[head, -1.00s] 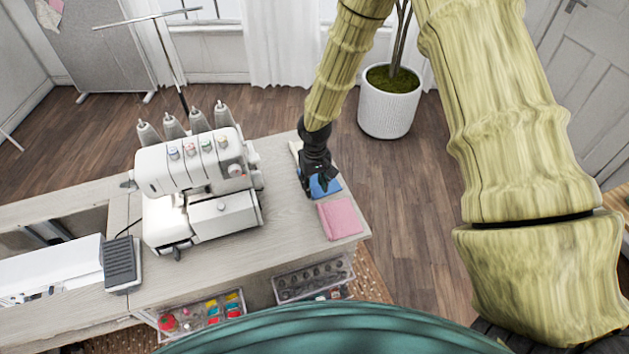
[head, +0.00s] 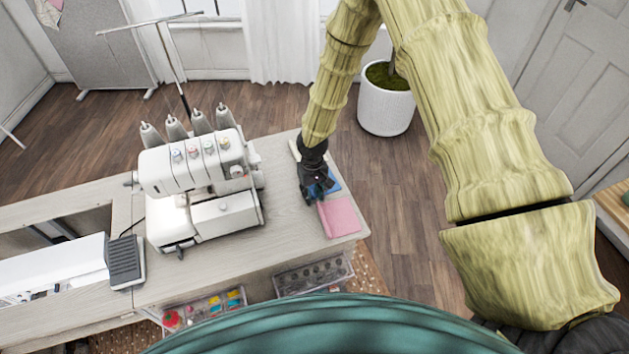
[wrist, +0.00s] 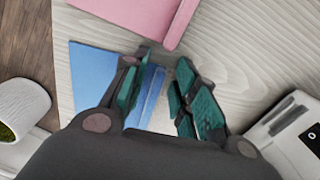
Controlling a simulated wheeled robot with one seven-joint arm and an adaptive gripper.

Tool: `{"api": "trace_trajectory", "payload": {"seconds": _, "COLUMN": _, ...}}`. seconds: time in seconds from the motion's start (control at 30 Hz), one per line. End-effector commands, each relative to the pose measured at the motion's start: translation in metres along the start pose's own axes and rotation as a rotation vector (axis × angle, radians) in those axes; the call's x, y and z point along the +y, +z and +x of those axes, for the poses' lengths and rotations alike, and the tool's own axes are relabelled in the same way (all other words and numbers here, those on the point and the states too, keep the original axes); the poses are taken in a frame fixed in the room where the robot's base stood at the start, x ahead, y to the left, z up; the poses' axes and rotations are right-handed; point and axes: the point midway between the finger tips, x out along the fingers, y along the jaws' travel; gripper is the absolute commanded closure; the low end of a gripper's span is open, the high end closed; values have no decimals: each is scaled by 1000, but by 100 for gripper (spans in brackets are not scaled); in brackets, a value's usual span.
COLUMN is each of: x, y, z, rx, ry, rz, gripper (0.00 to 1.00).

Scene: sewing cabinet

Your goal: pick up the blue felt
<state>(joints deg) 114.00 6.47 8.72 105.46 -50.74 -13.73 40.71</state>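The blue felt (head: 335,184) is a flat folded piece on the table's right end, partly hidden by my gripper (head: 317,193) in the head view. The wrist view shows more of the blue felt (wrist: 95,78), with its folded edge running between my fingers. My gripper (wrist: 168,84) is open and empty. Its left finger is over the felt and its right finger is over bare table. I cannot tell whether the fingertips touch the table.
A pink felt (head: 340,216) lies beside the blue one, nearer my body. A pale piece (head: 294,150) lies on the far side. A white serger (head: 200,190) stands to the left on the wooden table (head: 285,225). A potted plant (head: 385,110) stands beyond.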

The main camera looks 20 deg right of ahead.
Motion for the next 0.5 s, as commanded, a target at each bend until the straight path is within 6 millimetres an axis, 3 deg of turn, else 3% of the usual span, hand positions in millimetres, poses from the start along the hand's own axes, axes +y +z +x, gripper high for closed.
{"api": "trace_trajectory", "payload": {"seconds": 0.03, "x": 0, "y": 0, "z": 0, "rx": 0, "ry": 0, "rz": 0, "gripper": 86}}
{"api": "trace_trajectory", "payload": {"seconds": 0.1, "x": 0, "y": 0, "z": 0, "rx": 0, "ry": 0, "rz": 0, "gripper": 99}}
{"api": "trace_trajectory", "payload": {"seconds": 0.13, "x": 0, "y": 0, "z": 0, "rx": 0, "ry": 0, "rz": 0, "gripper": 100}}
{"api": "trace_trajectory", "payload": {"seconds": 0.5, "x": 0, "y": 0, "z": -1, "rx": 0, "ry": 0, "rz": 1, "gripper": 100}}
